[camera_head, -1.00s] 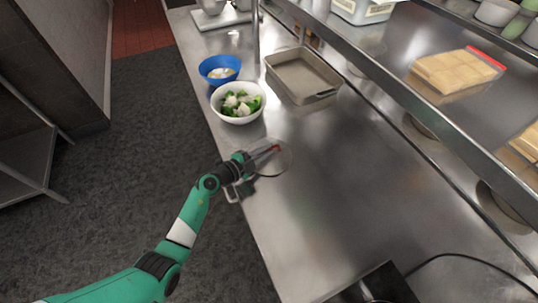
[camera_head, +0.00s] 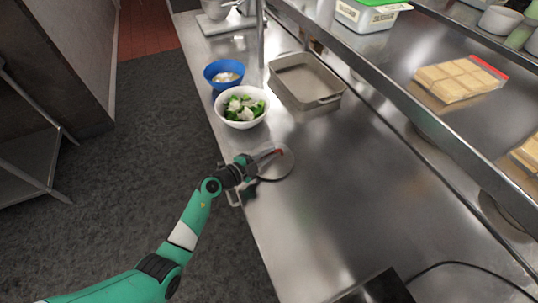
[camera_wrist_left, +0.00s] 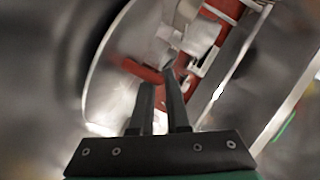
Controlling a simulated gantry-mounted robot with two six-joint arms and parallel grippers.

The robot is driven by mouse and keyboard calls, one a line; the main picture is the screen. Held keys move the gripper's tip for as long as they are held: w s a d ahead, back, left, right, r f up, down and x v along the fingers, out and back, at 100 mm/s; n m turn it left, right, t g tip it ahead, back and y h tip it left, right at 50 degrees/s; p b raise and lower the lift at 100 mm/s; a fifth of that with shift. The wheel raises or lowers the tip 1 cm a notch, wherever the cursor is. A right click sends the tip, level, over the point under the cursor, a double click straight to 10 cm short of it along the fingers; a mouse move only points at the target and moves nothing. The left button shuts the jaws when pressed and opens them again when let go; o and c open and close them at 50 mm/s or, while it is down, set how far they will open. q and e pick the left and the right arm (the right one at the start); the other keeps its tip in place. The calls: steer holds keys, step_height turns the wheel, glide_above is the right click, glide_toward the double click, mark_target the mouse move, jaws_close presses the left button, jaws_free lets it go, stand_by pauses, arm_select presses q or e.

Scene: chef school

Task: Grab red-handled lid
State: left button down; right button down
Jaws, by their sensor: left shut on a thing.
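The round lid (camera_head: 281,172) is at the counter near its left edge, below the white bowl in the head view. Its red handle (camera_head: 279,152) shows at the tips of my left gripper (camera_head: 270,156). In the left wrist view the lid (camera_wrist_left: 106,92) fills the left and middle, with red handle parts (camera_wrist_left: 143,72) around the fingertips (camera_wrist_left: 163,84). My left gripper is shut on the handle, its fingers close together. The exact contact is partly hidden, and I cannot tell whether the lid touches the counter. My right gripper is not in view.
A white bowl of broccoli and cauliflower (camera_head: 258,116), a blue bowl (camera_head: 209,79) and a rectangular metal pan (camera_head: 307,102) stand beyond the lid. A shelf (camera_head: 400,90) runs along the right. A black object (camera_head: 385,288) sits at the front. The middle counter is clear.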

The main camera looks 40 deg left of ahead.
arm_select(q)
step_height(320, 180, up, 3)
steer(key=shift+r+p, duration=0.15)
steer(key=shift+p, duration=1.1)
steer(key=s+d+r+p, duration=0.8)
steer(key=s+r+p, duration=0.1)
steer(key=s+p, duration=0.2)
steer(key=shift+d+p, duration=0.4)
steer(key=shift+p, duration=0.3)
